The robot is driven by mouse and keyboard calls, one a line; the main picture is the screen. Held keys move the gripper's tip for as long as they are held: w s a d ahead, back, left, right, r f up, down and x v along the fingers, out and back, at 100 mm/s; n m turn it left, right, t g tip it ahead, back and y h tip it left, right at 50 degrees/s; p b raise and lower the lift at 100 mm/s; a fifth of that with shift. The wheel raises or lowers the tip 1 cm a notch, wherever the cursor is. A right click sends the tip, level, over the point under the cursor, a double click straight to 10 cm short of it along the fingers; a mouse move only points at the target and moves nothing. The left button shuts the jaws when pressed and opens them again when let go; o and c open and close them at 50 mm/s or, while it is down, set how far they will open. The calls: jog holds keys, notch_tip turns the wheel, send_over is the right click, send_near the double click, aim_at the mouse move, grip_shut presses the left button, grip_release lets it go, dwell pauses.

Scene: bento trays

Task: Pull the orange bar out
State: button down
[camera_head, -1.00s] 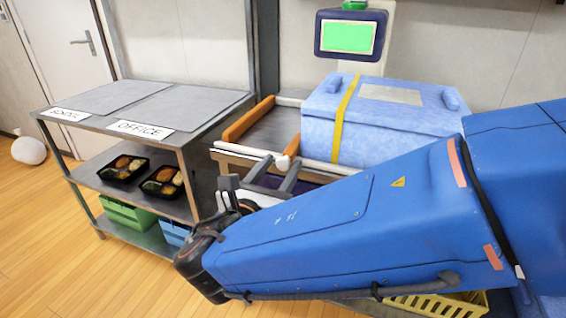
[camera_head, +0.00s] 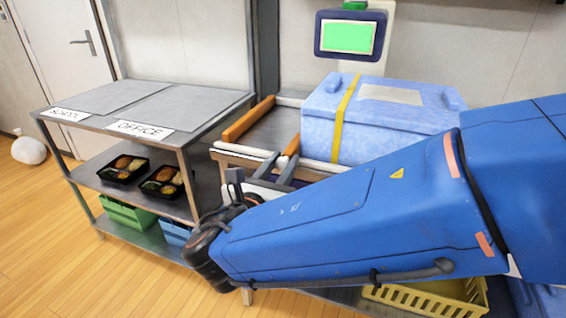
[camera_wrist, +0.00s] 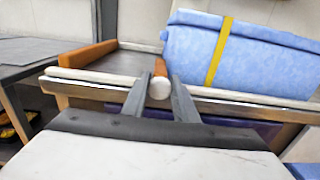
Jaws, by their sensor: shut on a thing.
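A short orange bar (camera_head: 292,146) with a white end knob (camera_wrist: 159,88) lies across the near rail of the conveyor, left of the blue box. In the wrist view its orange part (camera_wrist: 160,67) runs away behind the knob. My gripper (camera_wrist: 159,80) is shut on this bar, one grey finger at each side of the knob. In the head view my gripper (camera_head: 278,162) reaches the near rail and its fingers hide the knob. A second, longer orange bar (camera_head: 249,118) lies across the conveyor's left end, apart from my gripper.
The blue box (camera_head: 390,115) with a yellow strap stands on the conveyor right of the bar. A grey shelf cart (camera_head: 160,88) with food trays stands at left. A yellow basket (camera_head: 415,300) is low under my arm. Floor at lower left is clear.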

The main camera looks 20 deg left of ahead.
jog(key=s, duration=0.7)
jog(key=shift+s+a, duration=0.3)
jog(key=c, duration=1.4)
grip_release()
jog(key=shift+s, duration=0.1)
jog(key=shift+c, duration=0.2)
jog(key=shift+s, duration=0.1)
jog(key=s+a, duration=0.1)
jog(key=s, duration=1.6)
jog(key=shift+a, duration=0.2)
